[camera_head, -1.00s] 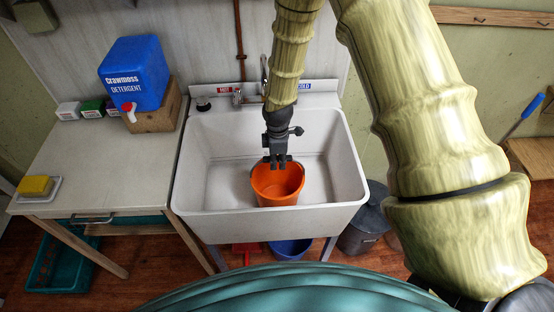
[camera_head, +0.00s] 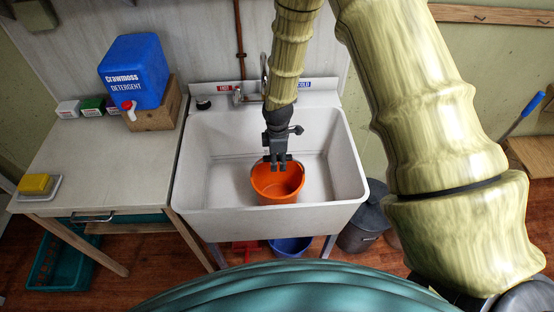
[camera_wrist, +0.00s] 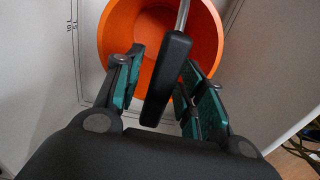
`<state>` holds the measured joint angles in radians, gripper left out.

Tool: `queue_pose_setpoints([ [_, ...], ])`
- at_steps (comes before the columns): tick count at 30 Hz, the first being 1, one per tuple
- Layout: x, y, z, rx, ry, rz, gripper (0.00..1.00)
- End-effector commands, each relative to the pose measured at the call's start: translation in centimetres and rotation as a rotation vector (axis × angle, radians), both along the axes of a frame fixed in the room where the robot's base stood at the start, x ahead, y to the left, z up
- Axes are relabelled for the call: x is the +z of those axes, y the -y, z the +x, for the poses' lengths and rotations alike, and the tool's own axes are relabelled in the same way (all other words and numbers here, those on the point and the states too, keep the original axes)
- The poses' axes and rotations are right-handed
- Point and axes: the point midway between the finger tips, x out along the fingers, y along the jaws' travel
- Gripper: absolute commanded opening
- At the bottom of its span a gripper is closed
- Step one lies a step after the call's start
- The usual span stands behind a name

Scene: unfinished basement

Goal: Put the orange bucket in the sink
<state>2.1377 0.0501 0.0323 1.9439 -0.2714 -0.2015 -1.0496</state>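The orange bucket (camera_head: 277,196) is upright inside the white sink (camera_head: 215,205), near its front wall. Whether its base touches the sink floor is hidden. My gripper (camera_head: 277,163) is over the bucket's mouth. In the wrist view my gripper (camera_wrist: 163,92) has its teal-padded fingers spread. The black grip of the bucket's handle (camera_wrist: 168,80) lies between them, with a gap to the left finger; contact on the right cannot be told. The orange bucket (camera_wrist: 117,38) shows below the handle.
A faucet (camera_head: 238,95) stands at the sink's back edge. A table (camera_head: 110,165) to the left holds a blue detergent container (camera_head: 135,72) and a yellow sponge (camera_head: 35,184). A dark bin (camera_head: 364,220) and a blue bucket (camera_head: 290,247) stand on the floor.

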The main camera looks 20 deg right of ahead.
Motion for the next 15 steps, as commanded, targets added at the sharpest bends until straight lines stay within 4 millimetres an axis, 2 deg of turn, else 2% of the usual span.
queue_pose_setpoints([
  [5,1.1,0.0,0.1,0.000,0.002,0.000,0.39],
  [15,4.9,0.0,0.1,-0.001,0.002,0.000,0.39],
])
